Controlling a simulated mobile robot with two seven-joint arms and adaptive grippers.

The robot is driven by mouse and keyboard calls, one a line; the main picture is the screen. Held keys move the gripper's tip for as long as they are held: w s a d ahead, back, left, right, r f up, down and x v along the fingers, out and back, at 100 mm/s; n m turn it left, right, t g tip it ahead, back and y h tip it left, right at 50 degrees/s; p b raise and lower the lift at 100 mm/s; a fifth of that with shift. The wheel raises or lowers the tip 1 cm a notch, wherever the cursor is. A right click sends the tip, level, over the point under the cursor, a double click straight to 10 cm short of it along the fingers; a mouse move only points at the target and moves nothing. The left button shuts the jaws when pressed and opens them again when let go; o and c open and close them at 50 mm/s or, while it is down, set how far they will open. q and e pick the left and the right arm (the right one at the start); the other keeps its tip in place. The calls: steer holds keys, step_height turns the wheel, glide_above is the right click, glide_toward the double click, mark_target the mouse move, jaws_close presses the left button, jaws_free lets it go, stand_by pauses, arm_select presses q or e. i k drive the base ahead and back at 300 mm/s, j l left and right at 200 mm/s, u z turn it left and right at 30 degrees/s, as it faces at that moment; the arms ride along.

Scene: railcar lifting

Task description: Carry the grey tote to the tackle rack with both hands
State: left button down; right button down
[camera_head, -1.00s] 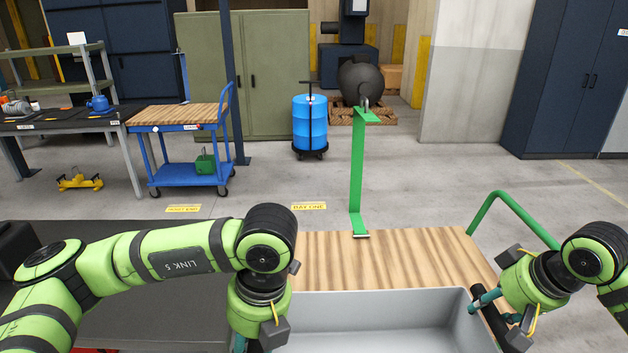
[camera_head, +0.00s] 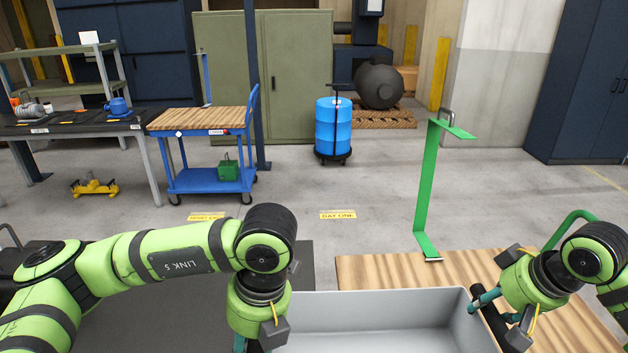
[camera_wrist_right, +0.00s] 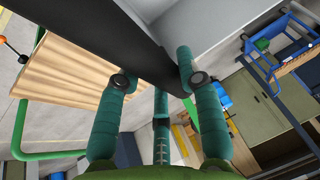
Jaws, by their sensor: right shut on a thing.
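The grey tote (camera_head: 375,312) is at the bottom centre of the head view, its lower part cut off by the picture edge. My right gripper (camera_head: 494,310) is shut on the black handle at the tote's right end. In the right wrist view, the fingers of my right gripper (camera_wrist_right: 160,80) lie on either side of the black bar, beside the grey tote wall (camera_wrist_right: 215,22). My left gripper (camera_head: 247,344) is at the tote's left end; its fingertips are mostly hidden and cut off. A grey shelf rack (camera_head: 105,77) stands far left; I cannot tell whether it is the tackle rack.
A wooden-topped cart (camera_head: 385,272) with a green post (camera_head: 428,190) lies just beyond and right of the tote. A blue trolley (camera_head: 205,181), a yellow floor device (camera_head: 95,187) and a blue drum (camera_head: 333,130) stand farther off. Open floor lies between.

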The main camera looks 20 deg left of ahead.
mark_target(206, 317)
steer(key=i+j, duration=0.1)
steer(key=j, duration=0.45)
steer(key=i+j, duration=0.1)
steer(key=j, duration=0.45)
steer(key=i+j, duration=0.1)
steer(key=j, duration=1)
steer(key=i, duration=0.05)
